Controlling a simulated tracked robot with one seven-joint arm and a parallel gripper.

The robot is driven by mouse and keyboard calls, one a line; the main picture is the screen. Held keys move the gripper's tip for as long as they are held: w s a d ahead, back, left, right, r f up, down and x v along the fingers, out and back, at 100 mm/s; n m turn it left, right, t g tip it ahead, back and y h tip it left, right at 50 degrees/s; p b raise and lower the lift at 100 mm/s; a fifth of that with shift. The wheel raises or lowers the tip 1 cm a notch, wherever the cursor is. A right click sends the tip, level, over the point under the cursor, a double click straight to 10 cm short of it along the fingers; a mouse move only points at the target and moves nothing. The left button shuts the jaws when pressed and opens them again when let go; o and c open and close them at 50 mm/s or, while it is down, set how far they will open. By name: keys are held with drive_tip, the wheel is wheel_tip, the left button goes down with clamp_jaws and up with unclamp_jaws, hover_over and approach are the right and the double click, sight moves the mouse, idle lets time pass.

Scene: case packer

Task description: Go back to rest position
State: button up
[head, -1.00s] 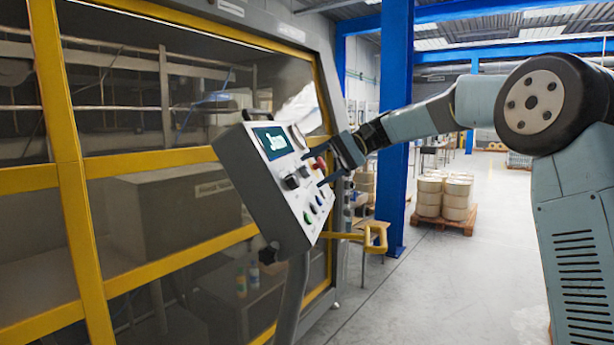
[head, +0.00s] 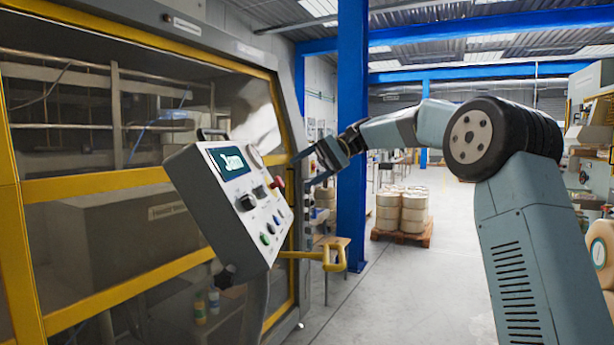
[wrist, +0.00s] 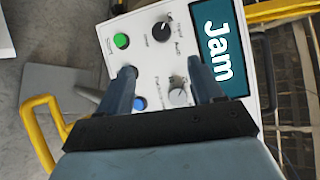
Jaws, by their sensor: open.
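My gripper (head: 306,169) is open and empty, just right of and apart from the control panel (head: 205,195) in the head view. The panel is a tilted grey box on a post, with a screen (head: 228,160), a red button (head: 279,182), a green button (head: 265,239) and dark knobs. In the wrist view the gripper (wrist: 160,78) points at the panel face, with a blue button (wrist: 139,103) and a grey knob (wrist: 179,96) near its fingers. The screen (wrist: 222,48) reads "Jam" there.
The case packer with its yellow frame (head: 100,183) fills the left. A yellow handle (head: 333,259) sticks out below the panel. A pallet of drums (head: 402,211) stands behind, near a blue column (head: 352,120). Open floor lies at centre right.

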drive_tip(key=s+d+f+t+h, duration=0.3)
drive_tip(key=s+d+f, duration=0.3)
drive_tip(key=s+d, duration=0.3)
drive_tip(key=s+d+f+m+t+h, duration=0.1)
drive_tip(key=s+d+f+t+h, duration=0.3)
drive_tip(key=s+d, duration=0.6)
drive_tip(key=s+d+f+m+t+h, duration=0.1)
drive_tip(key=s+d+f+t+h, duration=0.3)
drive_tip(key=s, duration=1.2)
drive_tip(key=d+f+t, duration=0.1)
drive_tip(key=d+f, duration=0.3)
drive_tip(key=d, duration=0.2)
drive_tip(key=shift+t, duration=0.3)
